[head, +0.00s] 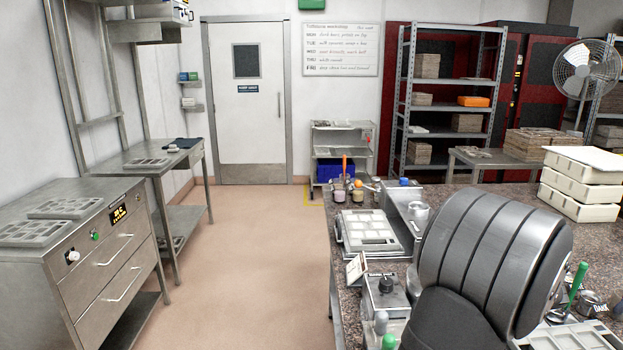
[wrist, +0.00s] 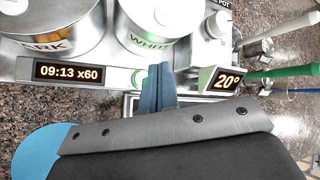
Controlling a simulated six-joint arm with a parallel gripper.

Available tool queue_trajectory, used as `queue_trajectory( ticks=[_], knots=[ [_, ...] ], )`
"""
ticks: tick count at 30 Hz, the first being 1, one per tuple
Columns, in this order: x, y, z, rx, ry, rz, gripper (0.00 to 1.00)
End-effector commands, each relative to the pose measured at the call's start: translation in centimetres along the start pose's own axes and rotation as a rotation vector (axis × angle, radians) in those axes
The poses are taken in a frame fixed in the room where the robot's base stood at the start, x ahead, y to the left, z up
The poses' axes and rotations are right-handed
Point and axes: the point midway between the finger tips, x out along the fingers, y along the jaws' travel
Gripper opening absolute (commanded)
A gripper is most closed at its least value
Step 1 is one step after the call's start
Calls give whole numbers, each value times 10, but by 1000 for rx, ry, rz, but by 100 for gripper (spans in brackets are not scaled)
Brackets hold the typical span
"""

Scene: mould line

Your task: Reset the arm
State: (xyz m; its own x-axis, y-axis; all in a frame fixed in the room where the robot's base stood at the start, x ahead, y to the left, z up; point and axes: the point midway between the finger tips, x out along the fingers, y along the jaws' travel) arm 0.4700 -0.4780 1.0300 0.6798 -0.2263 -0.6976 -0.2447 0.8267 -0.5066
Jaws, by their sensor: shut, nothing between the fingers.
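My gripper (wrist: 158,88) shows in the wrist view as two blue fingers closed together, with nothing between them. It is over the speckled counter (wrist: 75,110), in front of two metal pots. One pot (wrist: 55,25) has a label ending in "ARK"; the other pot (wrist: 148,25) reads "WHITE". In the head view a large grey ribbed link of my arm fills the lower right, and the gripper itself does not show there.
In the wrist view, a display (wrist: 70,72) reads "09:13 x60" and a smaller one (wrist: 222,80) reads "20°". A green handle (wrist: 285,70) lies at the right. In the head view, a mould tray (head: 368,232) and stacked cream boxes (head: 580,185) are on the counter. The floor (head: 255,250) is clear.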

Motion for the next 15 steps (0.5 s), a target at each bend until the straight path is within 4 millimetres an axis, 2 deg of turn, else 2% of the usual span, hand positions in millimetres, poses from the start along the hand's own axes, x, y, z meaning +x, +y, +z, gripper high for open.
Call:
queue_trajectory(
  ticks=[6, 15],
  knots=[
    [-32, -24, 24, -2, -2, -5, 0],
    [-73, -22, 48, -416, 29, 117, 0]
  ],
)
